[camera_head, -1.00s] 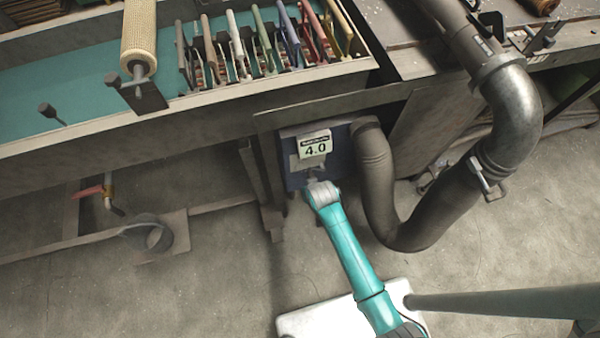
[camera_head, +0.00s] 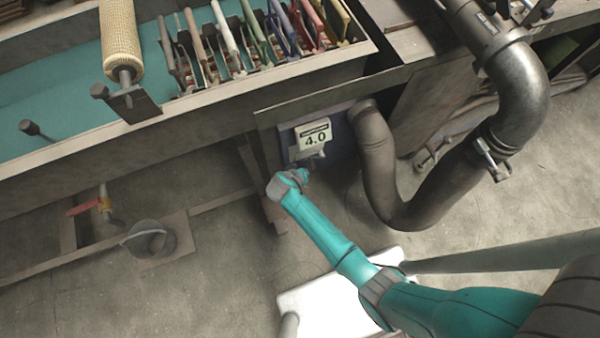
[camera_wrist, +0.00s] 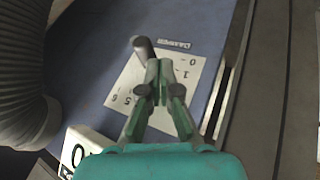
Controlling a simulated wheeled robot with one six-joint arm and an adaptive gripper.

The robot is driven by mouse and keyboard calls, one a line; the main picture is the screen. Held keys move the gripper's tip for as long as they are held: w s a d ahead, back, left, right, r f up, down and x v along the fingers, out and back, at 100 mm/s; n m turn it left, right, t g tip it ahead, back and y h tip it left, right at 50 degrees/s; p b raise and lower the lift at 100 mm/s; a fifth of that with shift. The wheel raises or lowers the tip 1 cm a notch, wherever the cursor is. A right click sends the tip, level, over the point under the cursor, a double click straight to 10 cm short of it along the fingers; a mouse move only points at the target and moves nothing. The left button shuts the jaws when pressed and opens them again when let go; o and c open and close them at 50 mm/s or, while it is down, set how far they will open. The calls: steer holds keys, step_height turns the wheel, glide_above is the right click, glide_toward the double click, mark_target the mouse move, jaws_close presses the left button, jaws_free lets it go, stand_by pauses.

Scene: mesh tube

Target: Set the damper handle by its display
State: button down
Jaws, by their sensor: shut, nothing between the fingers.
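The display (camera_head: 313,134) is a pale block on a blue box (camera_head: 341,148) under the bench, and it reads 4.0. In the wrist view, the blue panel (camera_wrist: 190,22) carries a white scale plate (camera_wrist: 125,80) with numbers and a "DAMPER" label, upside down. A grey damper handle (camera_wrist: 143,46) stands out from the plate. My gripper (camera_wrist: 159,66) is shut and empty, its tips close beside the handle; I cannot tell if they touch. A corner of the display (camera_wrist: 85,142) shows at lower left. In the head view my arm hides the handle.
A ribbed grey hose (camera_head: 374,150) runs close to the right of the box and also shows in the wrist view (camera_wrist: 25,75). A metal duct (camera_head: 523,90) curves down farther right. A bucket (camera_head: 150,240) stands on the floor at left.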

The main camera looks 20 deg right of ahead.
mark_target(312, 168)
steer(key=shift+x, duration=1.6)
steer(key=shift+s+d+r, duration=0.1)
steer(key=shift+d+r, duration=0.1)
steer(key=shift+d, duration=0.25)
steer(key=shift+d+r, duration=0.25)
steer(key=shift+d, duration=0.15)
